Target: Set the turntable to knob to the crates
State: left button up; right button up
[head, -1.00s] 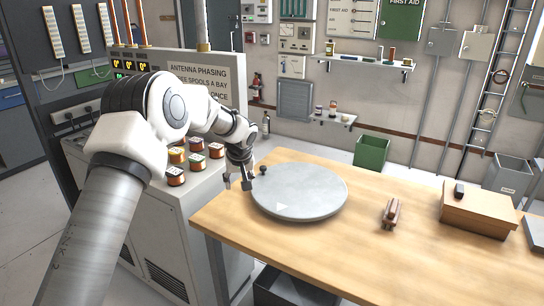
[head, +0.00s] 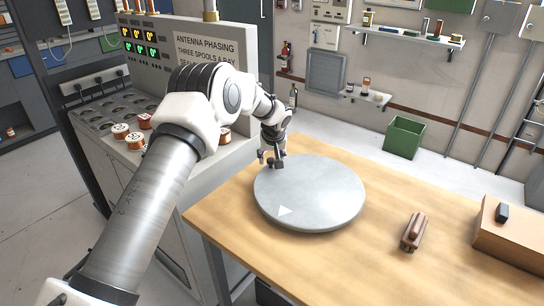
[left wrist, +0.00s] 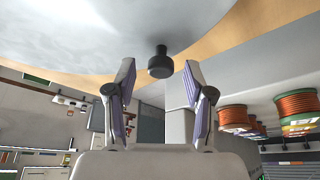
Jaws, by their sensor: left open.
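The round grey turntable (head: 320,190) lies on the wooden table, with a white triangle mark near its front-left edge. My left gripper (head: 272,160) is at the turntable's back-left edge. In the left wrist view my left gripper (left wrist: 155,95) is open, its two fingers apart. The dark turntable knob (left wrist: 160,64) shows between and just beyond the fingertips, not gripped. The turntable's pale disc (left wrist: 80,30) fills the top of that view. In the head view I cannot separate the knob from the gripper. My right gripper is not in view.
A green crate (head: 405,137) stands on the floor behind the table. A brown box (head: 510,235) and a small brown object (head: 413,232) are on the table's right side. The console (head: 110,110) with several spools is at the left.

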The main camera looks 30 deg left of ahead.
pick_arm(q)
jog(key=shift+w+a+f, duration=0.1)
jog(key=shift+w+f, duration=0.1)
jog(key=shift+f, duration=0.2)
jog(key=shift+s+r, duration=0.2)
jog(key=shift+r, duration=0.05)
jog(key=shift+s, duration=0.1)
jog(key=shift+c, duration=1.4)
grip_shut()
